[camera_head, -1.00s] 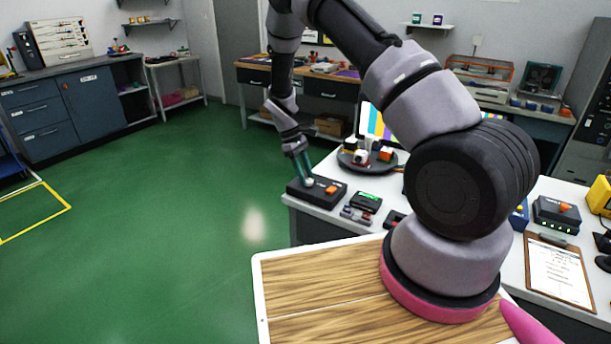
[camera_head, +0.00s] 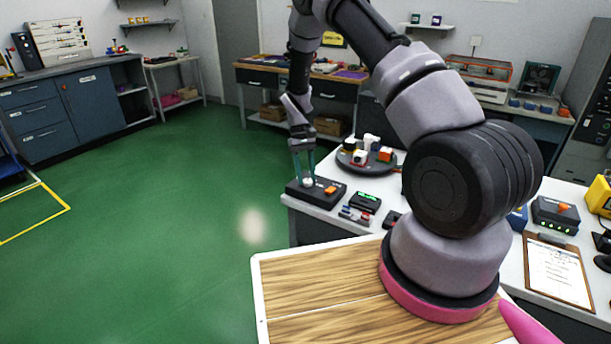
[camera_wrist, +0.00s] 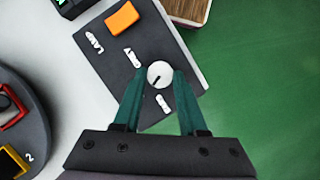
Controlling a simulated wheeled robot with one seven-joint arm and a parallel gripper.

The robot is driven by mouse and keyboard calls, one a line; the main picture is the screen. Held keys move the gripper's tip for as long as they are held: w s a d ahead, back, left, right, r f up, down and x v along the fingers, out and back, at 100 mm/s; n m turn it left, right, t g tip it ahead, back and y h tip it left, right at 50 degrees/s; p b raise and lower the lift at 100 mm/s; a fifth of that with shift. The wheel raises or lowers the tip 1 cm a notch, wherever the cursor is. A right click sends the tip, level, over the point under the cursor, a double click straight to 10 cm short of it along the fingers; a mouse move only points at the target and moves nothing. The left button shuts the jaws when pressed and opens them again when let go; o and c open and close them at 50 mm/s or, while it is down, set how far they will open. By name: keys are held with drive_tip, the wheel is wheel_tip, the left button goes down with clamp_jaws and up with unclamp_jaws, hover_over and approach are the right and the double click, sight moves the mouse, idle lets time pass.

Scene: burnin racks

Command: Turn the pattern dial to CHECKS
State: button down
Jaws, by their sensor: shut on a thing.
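The pattern dial is a small white round knob (camera_wrist: 160,74) with a dark pointer line, which slants to the lower left in the wrist view. It sits on a dark control box (camera_head: 329,197) at the near left corner of the white table; the box also shows in the wrist view (camera_wrist: 128,60). White labels surround the knob but are too small to read. My gripper (camera_head: 304,178) comes down from above, its green fingers shut on the knob; its fingertips (camera_wrist: 160,76) flank the knob in the wrist view.
An orange button (camera_wrist: 122,18) is on the same box. A box with a green display (camera_head: 366,201) stands to its right. A round dark turntable (camera_head: 345,160) with small items is behind. The green floor (camera_head: 180,230) at left is clear.

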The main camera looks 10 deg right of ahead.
drive_tip(key=shift+d+m+y, duration=0.2)
drive_tip(key=shift+m+y, duration=0.7)
drive_tip(key=shift+m, duration=1.3)
drive_tip(key=shift+c, duration=2.3)
unclamp_jaws()
drive_tip(key=v, duration=1)
drive_tip(key=shift+r, duration=0.4)
